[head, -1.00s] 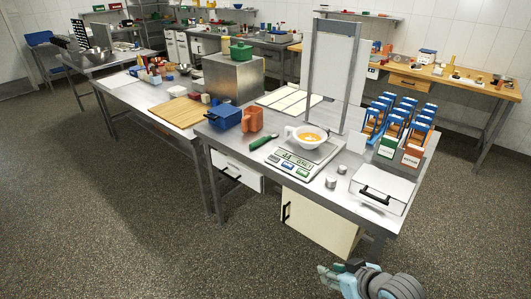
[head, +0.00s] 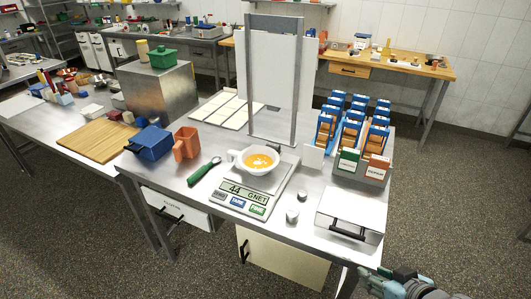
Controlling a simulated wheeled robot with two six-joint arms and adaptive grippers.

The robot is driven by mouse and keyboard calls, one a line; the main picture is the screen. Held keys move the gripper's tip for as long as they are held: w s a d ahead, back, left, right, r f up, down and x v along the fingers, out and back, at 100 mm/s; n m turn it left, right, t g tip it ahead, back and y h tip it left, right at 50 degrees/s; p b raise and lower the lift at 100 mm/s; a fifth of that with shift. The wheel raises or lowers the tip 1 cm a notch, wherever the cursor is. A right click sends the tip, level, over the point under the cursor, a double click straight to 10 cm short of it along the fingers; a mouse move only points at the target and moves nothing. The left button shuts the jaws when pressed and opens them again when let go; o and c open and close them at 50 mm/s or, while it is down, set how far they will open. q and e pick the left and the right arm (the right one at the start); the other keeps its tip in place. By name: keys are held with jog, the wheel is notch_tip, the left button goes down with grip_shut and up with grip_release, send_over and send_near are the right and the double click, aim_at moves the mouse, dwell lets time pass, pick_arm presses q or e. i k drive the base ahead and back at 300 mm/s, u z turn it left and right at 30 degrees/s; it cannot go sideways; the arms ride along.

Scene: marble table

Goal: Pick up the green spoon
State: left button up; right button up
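The green spoon (head: 204,172) lies on the metal table (head: 180,200), left of the digital scale and in front of the orange container. Its green handle points to the lower left and its dark bowl end to the upper right. It lies free, with nothing on it. My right gripper (head: 388,282) shows at the bottom right edge, below and in front of the table, well away from the spoon. Its fingers are small and partly cut off, so I cannot tell whether it is open. My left gripper is out of view.
The scale (head: 245,196) bears a white cup (head: 257,160) with orange liquid. A blue box (head: 150,142) and an orange container (head: 186,143) stand behind the spoon. Small metal weights (head: 292,216) and a white box (head: 350,213) lie right. A tall metal frame (head: 292,90) stands behind.

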aim_at(216, 159)
jog(key=u, duration=0.2)
jog(key=i, duration=0.95)
jog(key=u, duration=1.05)
jog(key=i, duration=0.35)
jog(key=u, duration=0.25)
